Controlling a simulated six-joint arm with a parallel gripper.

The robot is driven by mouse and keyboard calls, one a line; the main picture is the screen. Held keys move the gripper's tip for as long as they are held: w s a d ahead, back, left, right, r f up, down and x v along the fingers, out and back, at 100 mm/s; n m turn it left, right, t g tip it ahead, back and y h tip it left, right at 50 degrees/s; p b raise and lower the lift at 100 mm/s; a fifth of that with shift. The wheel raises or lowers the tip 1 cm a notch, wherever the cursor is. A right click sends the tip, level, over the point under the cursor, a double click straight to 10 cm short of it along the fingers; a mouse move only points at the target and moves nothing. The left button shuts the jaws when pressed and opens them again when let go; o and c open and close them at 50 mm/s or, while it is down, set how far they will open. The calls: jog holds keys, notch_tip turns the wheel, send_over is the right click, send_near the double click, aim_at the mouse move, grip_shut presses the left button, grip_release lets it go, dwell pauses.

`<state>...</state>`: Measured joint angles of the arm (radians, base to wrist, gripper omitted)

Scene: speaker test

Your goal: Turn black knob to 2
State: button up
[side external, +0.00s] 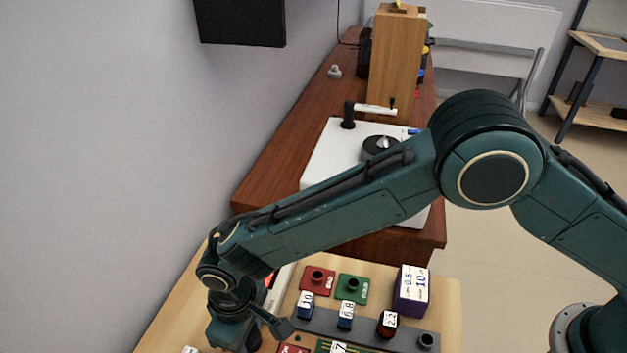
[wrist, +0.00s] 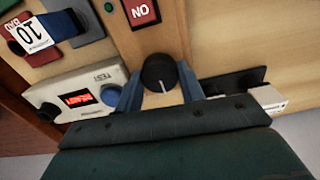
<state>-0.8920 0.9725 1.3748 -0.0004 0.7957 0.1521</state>
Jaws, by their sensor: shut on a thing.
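The black knob (wrist: 160,72) is round with a white pointer line and shows in the middle of the wrist view. The pointer line points down toward my gripper in that view. My gripper (wrist: 161,92) has its blue-grey fingers on both sides of the knob and is shut on it. No number marks around the knob can be made out; the fingers and gripper body cover part of its surroundings. In the side view my gripper (side external: 240,333) is low at the front left of the wooden board, and the knob is hidden there.
A white tester (wrist: 80,98) with a red display and blue button sits left of the knob in the wrist view. A red "NO" plate (wrist: 141,12) lies above it. In the side view, a purple-sided box (side external: 412,290) and a grey rack (side external: 318,322) with labelled parts stand to the right.

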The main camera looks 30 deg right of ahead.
jog(key=shift+r, duration=0.1)
jog(key=shift+a, duration=0.1)
dwell(0.3)
jog(key=o, duration=1)
jog(key=shift+c, duration=0.2)
